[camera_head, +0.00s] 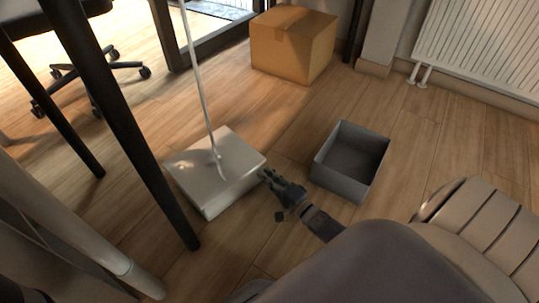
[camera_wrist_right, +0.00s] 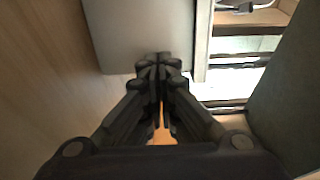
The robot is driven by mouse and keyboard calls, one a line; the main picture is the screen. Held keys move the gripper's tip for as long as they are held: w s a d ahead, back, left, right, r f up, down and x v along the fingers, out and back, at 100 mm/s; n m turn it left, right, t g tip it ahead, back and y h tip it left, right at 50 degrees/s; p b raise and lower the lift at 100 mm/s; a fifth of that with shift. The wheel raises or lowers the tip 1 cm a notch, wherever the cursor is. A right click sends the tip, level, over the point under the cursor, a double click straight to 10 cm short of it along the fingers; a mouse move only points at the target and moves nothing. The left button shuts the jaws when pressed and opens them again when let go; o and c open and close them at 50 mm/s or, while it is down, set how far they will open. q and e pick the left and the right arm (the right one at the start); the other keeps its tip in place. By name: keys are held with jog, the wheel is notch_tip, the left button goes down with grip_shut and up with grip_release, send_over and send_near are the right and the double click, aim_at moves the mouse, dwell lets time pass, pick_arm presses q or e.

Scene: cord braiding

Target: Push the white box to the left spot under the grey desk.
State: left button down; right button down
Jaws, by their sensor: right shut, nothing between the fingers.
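The white box (camera_head: 212,178) sits on the wooden floor near the middle of the head view, with a white cord rising from its top. My right gripper (camera_head: 266,177) is shut, low beside the box's right edge. In the right wrist view the gripper's fingertips (camera_wrist_right: 160,62) are together, at the edge of the pale box side (camera_wrist_right: 140,30). I cannot tell whether they touch it. Dark desk legs (camera_head: 140,150) stand left of the box. My left gripper is not in view.
An open grey bin (camera_head: 375,185) stands just right of my gripper. A cardboard box (camera_head: 290,45) is at the back, near a white radiator (camera_head: 480,45). A wheeled chair (camera_head: 80,70) is at the upper left. Bare floor lies between the white box and the cardboard box.

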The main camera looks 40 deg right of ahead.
aim_at(253, 176)
jog(key=w+a, duration=0.1)
jog(key=a, duration=0.1)
jog(key=w+a, duration=0.2)
jog(key=shift+w, duration=0.1)
jog(key=s, duration=0.4)
jog(key=s+d, duration=0.1)
jog(key=s, duration=0.6)
jog(key=shift+s+d, duration=0.25)
jog(key=shift+s, duration=0.1)
jog(key=w+d, duration=0.1)
jog(key=d, duration=0.1)
jog(key=w+d+m+h+b, duration=0.1)
jog(key=d, duration=0.2)
jog(key=w+d+h, duration=0.1)
jog(key=d, duration=0.1)
jog(key=shift+d+f, duration=0.25)
jog(key=shift+f, duration=0.1)
jog(key=w+b, duration=0.6)
jog(key=w, duration=0.4)
jog(key=shift+w+a+f, duration=0.1)
jog(key=shift+w+f, duration=0.05)
jog(key=a+b, duration=0.1)
jog(key=a, duration=0.1)
jog(key=shift+w+a, duration=0.15)
jog(key=shift+a, duration=0.15)
jog(key=shift+w+a+r, duration=0.1)
jog(key=shift+a+r, duration=0.1)
jog(key=shift+a, duration=0.3)
